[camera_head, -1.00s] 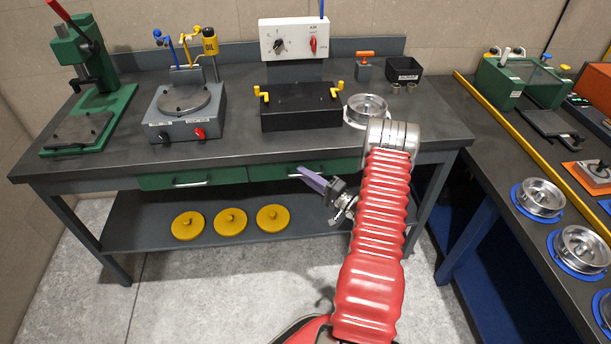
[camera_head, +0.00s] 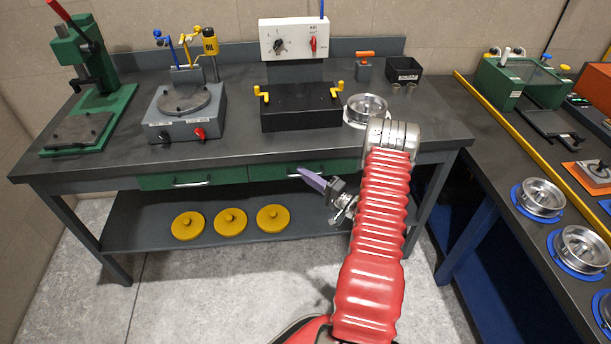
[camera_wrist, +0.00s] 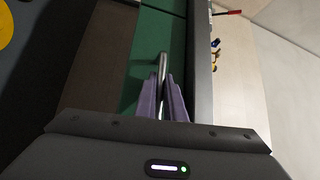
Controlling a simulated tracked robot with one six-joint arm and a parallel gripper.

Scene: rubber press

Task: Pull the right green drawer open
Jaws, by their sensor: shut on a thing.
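The right green drawer (camera_head: 275,172) sits under the front edge of the bench and looks closed, its front in line with the left green drawer (camera_head: 165,182). Its bar handle (camera_wrist: 163,68) runs between my purple fingers in the wrist view. My gripper (camera_head: 303,174) is at the handle in the head view, with its fingers shut on the bar. In the wrist view my gripper (camera_wrist: 164,90) has one finger on each side of the bar. The right part of the drawer is hidden by my red arm in the head view.
The grey bench (camera_head: 240,140) carries a black box (camera_head: 300,112), a grey device (camera_head: 183,118) and a silver dish (camera_head: 366,108). Several yellow discs (camera_head: 230,221) lie on the lower shelf. The floor in front is clear. A second bench (camera_head: 505,170) stands at the right.

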